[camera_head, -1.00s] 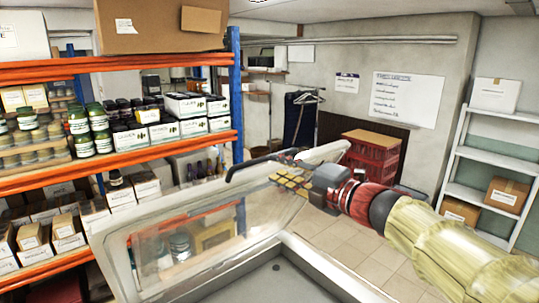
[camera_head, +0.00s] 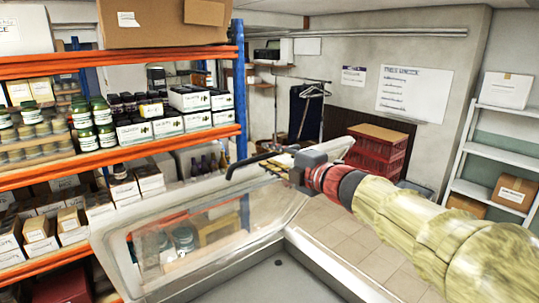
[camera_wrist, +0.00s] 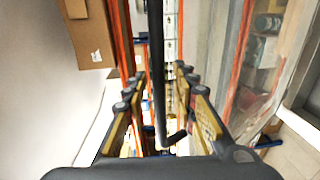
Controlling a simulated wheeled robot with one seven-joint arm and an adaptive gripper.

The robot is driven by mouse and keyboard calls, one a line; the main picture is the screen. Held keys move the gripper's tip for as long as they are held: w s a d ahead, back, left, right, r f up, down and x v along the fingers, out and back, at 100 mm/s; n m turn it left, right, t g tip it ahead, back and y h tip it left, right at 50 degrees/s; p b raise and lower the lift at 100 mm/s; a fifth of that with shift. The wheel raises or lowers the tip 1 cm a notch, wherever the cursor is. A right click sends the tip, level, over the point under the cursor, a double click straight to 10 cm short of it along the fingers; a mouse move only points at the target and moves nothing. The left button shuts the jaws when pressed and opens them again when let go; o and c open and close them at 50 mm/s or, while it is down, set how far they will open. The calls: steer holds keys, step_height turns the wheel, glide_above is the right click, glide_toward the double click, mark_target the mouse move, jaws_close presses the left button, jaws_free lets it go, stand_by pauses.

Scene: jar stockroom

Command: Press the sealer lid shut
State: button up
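The sealer lid (camera_head: 118,237) is a clear panel in a pale frame. It stands raised and tilted over the grey sealer bed (camera_head: 262,284) in the head view. A dark bar handle (camera_head: 248,163) runs along its upper edge; the bar also shows in the wrist view (camera_wrist: 158,60). My gripper (camera_head: 273,162) is at the right end of this handle. In the wrist view my gripper (camera_wrist: 156,82) has its yellow-padded fingers spread on either side of the bar, with gaps visible. The fingertips are partly hidden in the head view.
An orange-and-blue rack (camera_head: 120,162) with jars and boxes stands close on the left. Red crates (camera_head: 375,153) stand behind my arm. A white shelf (camera_head: 487,152) is at the right. Tiled floor (camera_head: 345,245) is clear beyond the sealer.

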steer(key=shift+w+a, duration=0.25)
steer(key=shift+a, duration=0.05)
steer(key=shift+c, duration=0.4)
jaws_close()
stand_by(0.4)
